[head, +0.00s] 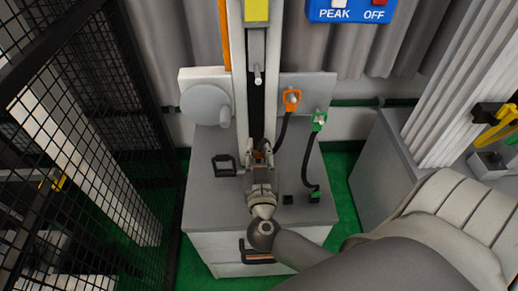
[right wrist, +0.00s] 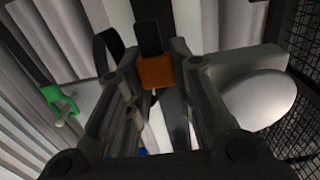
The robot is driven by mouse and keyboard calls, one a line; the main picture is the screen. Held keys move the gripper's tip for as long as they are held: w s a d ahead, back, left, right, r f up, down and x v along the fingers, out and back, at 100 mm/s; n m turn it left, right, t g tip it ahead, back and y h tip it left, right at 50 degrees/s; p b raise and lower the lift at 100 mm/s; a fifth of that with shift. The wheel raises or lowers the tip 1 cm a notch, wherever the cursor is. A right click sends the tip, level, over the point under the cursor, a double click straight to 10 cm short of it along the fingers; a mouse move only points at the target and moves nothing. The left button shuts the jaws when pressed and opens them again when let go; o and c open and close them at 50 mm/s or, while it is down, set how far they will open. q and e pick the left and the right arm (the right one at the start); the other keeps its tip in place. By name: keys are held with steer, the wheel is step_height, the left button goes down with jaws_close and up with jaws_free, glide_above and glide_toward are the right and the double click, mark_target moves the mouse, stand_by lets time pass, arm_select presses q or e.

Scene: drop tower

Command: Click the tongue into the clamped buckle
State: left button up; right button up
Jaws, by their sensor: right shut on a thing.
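My right gripper (head: 259,158) reaches in from the lower right to the foot of the tower's dark centre channel. In the right wrist view its fingers (right wrist: 155,82) are shut on an orange piece (right wrist: 156,72). A black upright part (right wrist: 148,38) stands directly behind the orange piece; I cannot tell whether they touch or are joined. I cannot make out for certain which part is the tongue and which the clamped buckle. My left gripper is not in view.
An orange clip (head: 291,99) with a black strap and a green clip (head: 318,121) with another hang on the right grey plate. A black handle frame (head: 222,165) and small black block (head: 288,199) are on the grey base. A mesh fence (head: 100,90) stands left.

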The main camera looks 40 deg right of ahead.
mark_target(258, 162)
steer(key=shift+f, duration=0.35)
steer(key=shift+f+b, duration=0.25)
steer(key=shift+b, duration=0.3)
steer(key=shift+w+f+b, duration=0.1)
steer(key=shift+f+b, duration=0.75)
steer(key=shift+b, duration=0.1)
steer(key=shift+f, duration=0.55)
steer(key=shift+f+b, duration=0.3)
steer(key=shift+f, duration=0.15)
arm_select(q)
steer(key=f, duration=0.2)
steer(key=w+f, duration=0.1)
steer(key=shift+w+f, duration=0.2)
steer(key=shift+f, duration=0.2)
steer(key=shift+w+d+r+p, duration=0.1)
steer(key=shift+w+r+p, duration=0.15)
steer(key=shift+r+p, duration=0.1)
arm_select(e)
steer(key=shift+f, duration=0.15)
steer(key=o, duration=0.8)
